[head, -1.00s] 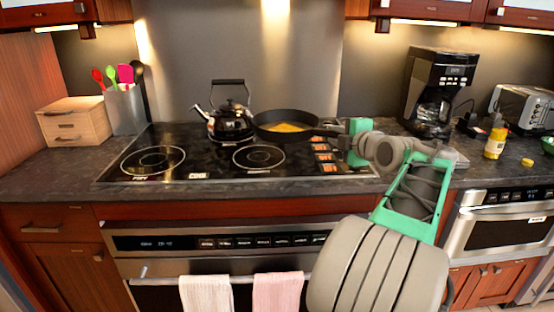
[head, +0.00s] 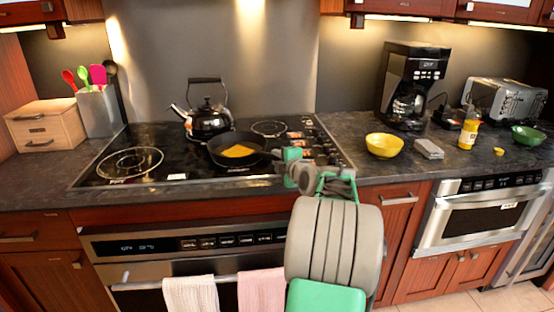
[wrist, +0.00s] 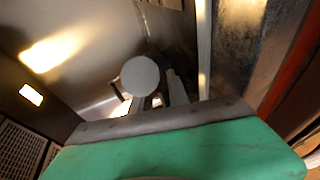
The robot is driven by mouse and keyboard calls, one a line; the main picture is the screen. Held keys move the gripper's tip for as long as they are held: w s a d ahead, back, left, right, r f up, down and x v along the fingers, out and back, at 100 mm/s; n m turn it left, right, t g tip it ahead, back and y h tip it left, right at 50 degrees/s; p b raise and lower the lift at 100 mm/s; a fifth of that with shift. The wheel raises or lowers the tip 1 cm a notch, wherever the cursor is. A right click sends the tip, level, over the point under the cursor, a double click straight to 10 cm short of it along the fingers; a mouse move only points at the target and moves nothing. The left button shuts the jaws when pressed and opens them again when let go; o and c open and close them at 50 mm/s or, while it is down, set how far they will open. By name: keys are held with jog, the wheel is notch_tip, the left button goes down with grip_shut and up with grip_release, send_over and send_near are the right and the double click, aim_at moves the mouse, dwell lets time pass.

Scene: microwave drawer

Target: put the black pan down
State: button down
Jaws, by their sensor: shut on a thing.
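The black pan (head: 222,143), with flat yellow-orange food (head: 238,151) in it, is level over the front right burner of the black stovetop (head: 95,178). Whether its base touches the glass or hovers just above it, I cannot tell. Its handle points right, toward my gripper (head: 283,154). My gripper is shut on the pan handle; the fingertips are partly hidden in the head view. The wrist view is dark and does not clearly show the pan.
A black kettle (head: 209,121) stands close behind the pan. A yellow bowl (head: 385,146), a grey block (head: 429,149), a coffee maker (head: 411,85) and a yellow bottle (head: 469,129) are on the right counter. The stovetop left of the pan is clear.

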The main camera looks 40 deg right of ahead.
jog(key=shift+r, duration=0.2)
jog(key=c, duration=1.6)
grip_release()
jog(key=shift+f, duration=0.2)
jog(key=o, duration=0.3)
jog(key=shift+r, duration=0.15)
